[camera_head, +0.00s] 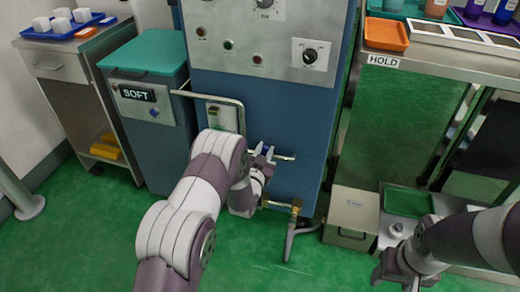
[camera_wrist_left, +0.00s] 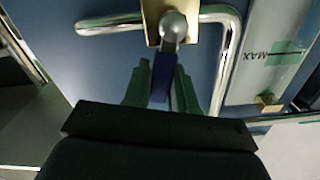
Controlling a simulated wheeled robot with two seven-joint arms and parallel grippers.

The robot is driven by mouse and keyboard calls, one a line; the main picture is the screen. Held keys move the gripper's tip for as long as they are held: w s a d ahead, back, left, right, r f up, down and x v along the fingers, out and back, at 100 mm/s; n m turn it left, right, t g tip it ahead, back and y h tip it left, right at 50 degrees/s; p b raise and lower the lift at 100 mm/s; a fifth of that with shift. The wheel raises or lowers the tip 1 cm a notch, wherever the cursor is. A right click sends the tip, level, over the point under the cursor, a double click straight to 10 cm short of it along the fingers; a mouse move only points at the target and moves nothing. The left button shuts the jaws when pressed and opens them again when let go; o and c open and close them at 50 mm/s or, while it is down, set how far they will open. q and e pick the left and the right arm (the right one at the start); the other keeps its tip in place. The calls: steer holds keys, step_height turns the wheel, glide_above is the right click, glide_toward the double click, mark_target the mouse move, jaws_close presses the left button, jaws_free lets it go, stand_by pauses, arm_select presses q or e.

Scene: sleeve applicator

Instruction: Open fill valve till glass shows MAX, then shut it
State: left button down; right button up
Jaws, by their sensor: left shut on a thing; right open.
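A valve with a brass plate (camera_wrist_left: 152,12), a rounded grey pivot and a blue lever (camera_wrist_left: 163,72) shows in the left wrist view. My left gripper (camera_wrist_left: 162,92) is shut on the blue lever, one finger on each side. In the head view my left gripper (camera_head: 263,155) is at the front of the blue machine (camera_head: 300,112), and the lever is mostly hidden there. A glass (camera_wrist_left: 290,60) with a green MAX mark stands right of the valve in the wrist view; its liquid level is unclear. My right gripper (camera_head: 393,274) is open, low at the right.
A bent metal pipe (camera_wrist_left: 228,50) runs beside the valve. A bin marked SOFT (camera_head: 140,75) stands left of the machine. A metal cart marked HOLD (camera_head: 430,65) stands at right, with a beige box (camera_head: 350,215) below it.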

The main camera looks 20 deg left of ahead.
arm_select(q)
steer(key=shift+d+f+m, duration=0.2)
steer(key=shift+d+m, duration=0.3)
steer(key=shift+m, duration=0.6)
steer(key=c, duration=1)
jaws_free()
steer(key=shift+s, duration=0.1)
steer(key=s+p, duration=0.4)
steer(key=s, duration=0.8)
steer(key=shift+s+a, duration=0.25)
steer(key=shift+p, duration=0.3)
